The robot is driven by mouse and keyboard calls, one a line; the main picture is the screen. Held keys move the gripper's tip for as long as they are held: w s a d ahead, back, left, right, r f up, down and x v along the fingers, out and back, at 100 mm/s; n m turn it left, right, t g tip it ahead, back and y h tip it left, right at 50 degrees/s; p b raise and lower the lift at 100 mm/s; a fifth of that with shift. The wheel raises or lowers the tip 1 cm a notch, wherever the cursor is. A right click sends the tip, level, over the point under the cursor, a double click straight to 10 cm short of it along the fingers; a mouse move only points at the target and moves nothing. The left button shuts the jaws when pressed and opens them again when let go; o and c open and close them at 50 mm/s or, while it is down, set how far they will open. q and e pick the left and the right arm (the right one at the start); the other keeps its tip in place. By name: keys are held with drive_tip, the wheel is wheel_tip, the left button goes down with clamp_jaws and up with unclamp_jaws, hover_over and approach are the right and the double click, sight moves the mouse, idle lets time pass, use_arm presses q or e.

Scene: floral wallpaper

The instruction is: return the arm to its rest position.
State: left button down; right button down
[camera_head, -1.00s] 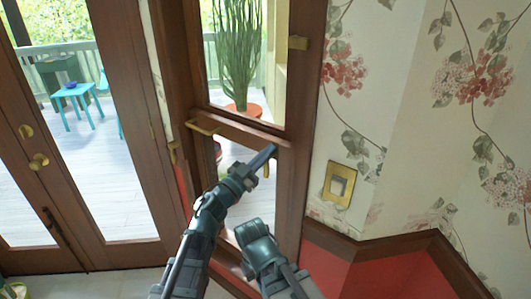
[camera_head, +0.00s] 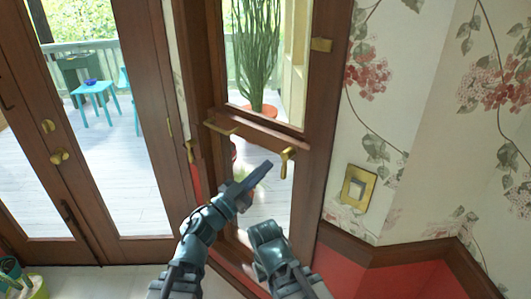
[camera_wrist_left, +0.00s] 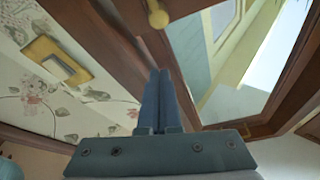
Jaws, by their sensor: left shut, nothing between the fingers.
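My left gripper (camera_head: 262,170) is in front of the lower glass of a brown wooden door (camera_head: 319,130), a little below and left of its gold lever handle (camera_head: 287,163). Its dark fingers are together with nothing between them. In the left wrist view the closed fingers (camera_wrist_left: 160,80) point up the picture, and a gold knob-like part of the handle (camera_wrist_left: 157,14) shows beyond them, apart from the tips. My left arm reaches up from the bottom of the head view. Another dark arm link of mine shows beside it; no right gripper is visible.
A gold wall plate (camera_head: 358,188) is on the floral wall, right of the door. Red panelling (camera_head: 400,280) lies below. Glazed double doors (camera_head: 150,120) stand at left. Beyond the glass are a potted plant (camera_head: 256,60) and a turquoise table (camera_head: 93,88).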

use_arm(q)
drive_tip(key=w+a+f+n+t+y+p, duration=0.2)
drive_tip(key=w+a+f+n+t+y, duration=0.15)
drive_tip(key=w+a+n+y, duration=0.6)
drive_tip(key=s+a+f+n+g+y+p, duration=0.1)
drive_tip(key=s+a+f+n+g+y, duration=0.15)
drive_tip(key=f+y, duration=0.45)
drive_tip(key=s+f+g+y+p, duration=0.1)
drive_tip(key=s+f+g+y, duration=0.1)
drive_tip(key=s+f+g, duration=0.6)
drive_tip(key=s+f+m+g, duration=0.1)
drive_tip(key=s+f+g, duration=0.1)
drive_tip(key=s, duration=0.5)
drive_tip(key=s+d+f+m+g+p, duration=0.1)
drive_tip(key=s+f+g, duration=0.1)
drive_tip(key=s+g, duration=0.3)
drive_tip(key=s, duration=0.3)
drive_tip(key=shift+s+d+f+h, duration=0.15)
drive_tip(key=shift+d+f+h, duration=0.15)
drive_tip(key=shift+f+h, duration=0.1)
